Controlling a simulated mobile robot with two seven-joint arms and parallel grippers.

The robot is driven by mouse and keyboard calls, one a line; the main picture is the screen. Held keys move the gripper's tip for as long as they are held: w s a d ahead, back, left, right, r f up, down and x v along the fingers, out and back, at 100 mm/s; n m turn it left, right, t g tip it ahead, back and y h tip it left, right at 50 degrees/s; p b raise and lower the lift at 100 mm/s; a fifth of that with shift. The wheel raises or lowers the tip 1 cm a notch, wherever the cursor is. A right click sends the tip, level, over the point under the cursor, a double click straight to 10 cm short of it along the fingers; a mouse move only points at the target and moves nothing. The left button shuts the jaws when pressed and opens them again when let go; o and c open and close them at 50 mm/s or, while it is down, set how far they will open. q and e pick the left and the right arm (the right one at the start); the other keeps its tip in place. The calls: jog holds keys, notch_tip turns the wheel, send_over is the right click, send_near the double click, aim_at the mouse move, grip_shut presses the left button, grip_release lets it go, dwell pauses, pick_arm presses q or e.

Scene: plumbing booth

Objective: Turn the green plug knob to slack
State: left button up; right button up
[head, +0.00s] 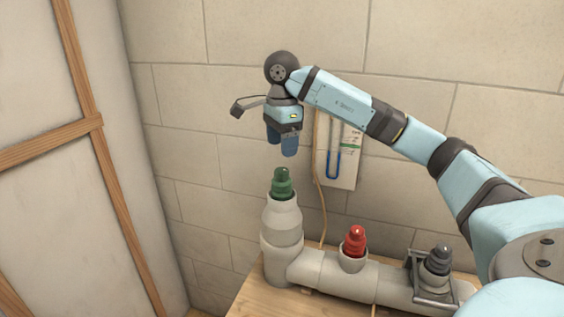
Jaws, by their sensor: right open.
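The green plug knob (282,183) stands upright in the top of the tall grey pipe riser (283,222). My right gripper (281,148) hangs above the green knob with its blue fingers pointing down. The fingers are apart and empty, and a gap shows between their tips and the top of the knob. My left gripper is not in view.
A red knob (355,241) and a black knob (438,261) sit in lower sockets along the grey pipe (325,268) on the wooden bench (250,294). A panel with a blue tube (338,160) hangs on the block wall behind. A wood-framed panel is at left.

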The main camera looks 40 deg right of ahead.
aim_at(282, 170)
notch_tip(282, 170, up, 7)
jog(key=p, duration=0.1)
jog(key=shift+f+p, duration=0.2)
jog(key=shift+p, duration=0.2)
